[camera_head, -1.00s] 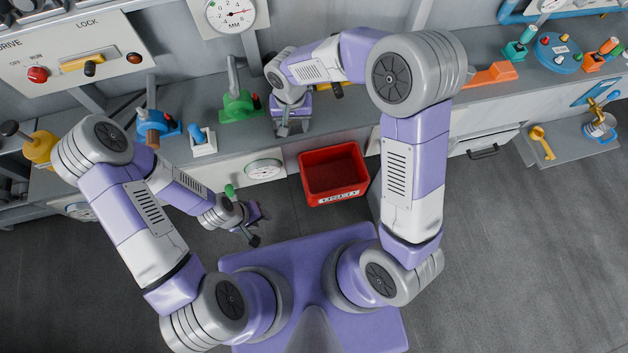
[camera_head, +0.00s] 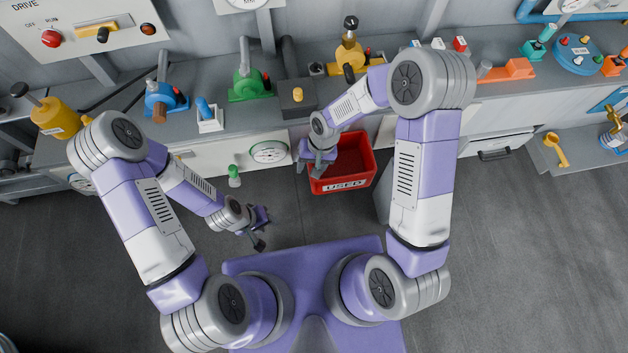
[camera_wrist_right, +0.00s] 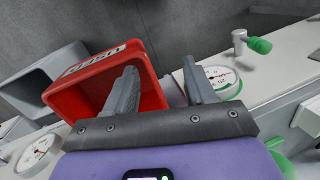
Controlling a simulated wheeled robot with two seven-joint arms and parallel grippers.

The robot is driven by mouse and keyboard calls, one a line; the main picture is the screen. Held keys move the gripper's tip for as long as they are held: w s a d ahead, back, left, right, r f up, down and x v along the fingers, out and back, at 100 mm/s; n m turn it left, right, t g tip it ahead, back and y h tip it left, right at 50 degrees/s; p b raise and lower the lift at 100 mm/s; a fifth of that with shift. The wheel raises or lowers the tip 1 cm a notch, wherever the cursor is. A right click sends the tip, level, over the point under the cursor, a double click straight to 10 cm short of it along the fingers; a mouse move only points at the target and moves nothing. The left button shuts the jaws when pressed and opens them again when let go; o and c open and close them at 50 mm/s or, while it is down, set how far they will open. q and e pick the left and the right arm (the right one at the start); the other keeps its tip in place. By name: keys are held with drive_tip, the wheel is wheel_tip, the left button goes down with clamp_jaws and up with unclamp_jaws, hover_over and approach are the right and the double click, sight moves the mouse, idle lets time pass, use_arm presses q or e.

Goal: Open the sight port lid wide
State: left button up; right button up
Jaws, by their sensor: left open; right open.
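No part is clearly recognisable as the sight port lid; I cannot tell which fitting it is. A round white dial with a green rim (camera_head: 268,152) is on the cabinet front, and it also shows in the right wrist view (camera_wrist_right: 220,80). A green-handled fitting (camera_head: 234,175) sticks out to its left; its grey post shows in the wrist view (camera_wrist_right: 240,48). My right gripper (camera_head: 315,165) is open and empty, at the left side of the red bin, right of the dial. My left gripper (camera_head: 260,229) is open and empty, below the green handle.
The red bin marked USED (camera_head: 345,185) stands against the cabinet, close to my right gripper. On the bench are a dark box with a yellow knob (camera_head: 297,95), a green lever unit (camera_head: 250,85) and a yellow valve (camera_head: 351,55). Floor is clear between my grippers.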

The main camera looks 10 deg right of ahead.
drive_tip(key=shift+y, duration=0.3)
drive_tip(key=f, duration=0.1)
drive_tip(key=s+f, duration=0.1)
drive_tip(key=f, duration=0.1)
drive_tip(key=s+f+b, duration=0.1)
drive_tip(key=shift+s+d+f, duration=0.1)
drive_tip(key=shift+d+f, duration=0.05)
